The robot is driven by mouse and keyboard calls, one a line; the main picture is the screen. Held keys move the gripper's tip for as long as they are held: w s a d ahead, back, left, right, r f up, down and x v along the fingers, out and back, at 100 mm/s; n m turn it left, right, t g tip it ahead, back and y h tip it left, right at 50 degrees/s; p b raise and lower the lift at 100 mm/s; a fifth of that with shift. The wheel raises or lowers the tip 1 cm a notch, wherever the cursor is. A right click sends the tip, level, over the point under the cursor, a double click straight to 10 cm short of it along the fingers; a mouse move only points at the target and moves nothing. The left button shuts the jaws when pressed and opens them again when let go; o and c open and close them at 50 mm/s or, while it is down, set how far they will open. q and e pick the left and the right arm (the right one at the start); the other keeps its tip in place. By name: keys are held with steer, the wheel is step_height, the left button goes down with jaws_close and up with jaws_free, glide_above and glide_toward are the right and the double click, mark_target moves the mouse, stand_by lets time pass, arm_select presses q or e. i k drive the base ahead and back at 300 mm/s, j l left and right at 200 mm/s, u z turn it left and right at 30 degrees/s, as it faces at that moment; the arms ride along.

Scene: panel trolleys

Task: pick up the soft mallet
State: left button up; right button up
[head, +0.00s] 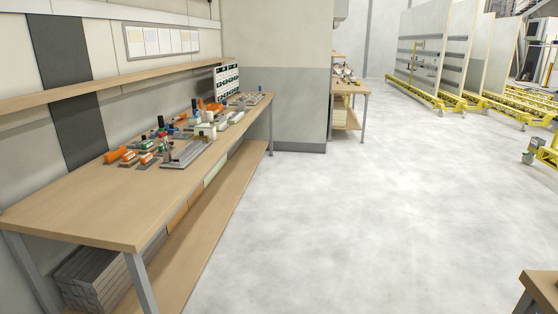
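A long wooden workbench (110,208) stands along the wall on the left. Many small tools and parts lie on it, clustered from its middle to its far end. Among them are orange items (120,155), a grey metal rail-like part (185,153) and pale blocks (205,130). They are too small to tell which, if any, is the soft mallet. Neither of my grippers is in view.
A lower shelf (215,215) holds grey bars (95,275). A second bench (350,88) stands beyond a wall block (275,90). Yellow trolleys (430,98) with panels are at back right. A wooden corner (541,288) shows at bottom right. The middle floor is clear.

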mark_target(210, 114)
steer(key=i+u, duration=0.1)
steer(key=i, duration=0.6)
steer(key=i+l, duration=0.15)
steer(key=i, duration=0.6)
steer(key=i+l+u, duration=0.15)
steer(key=i, duration=0.55)
steer(key=i+l+u, duration=0.1)
steer(key=i+u, duration=0.2)
steer(key=i, duration=0.15)
steer(key=i+l+u, duration=0.4)
steer(key=i+l, duration=1.1)
steer(key=l, duration=0.2)
steer(key=u, duration=0.05)
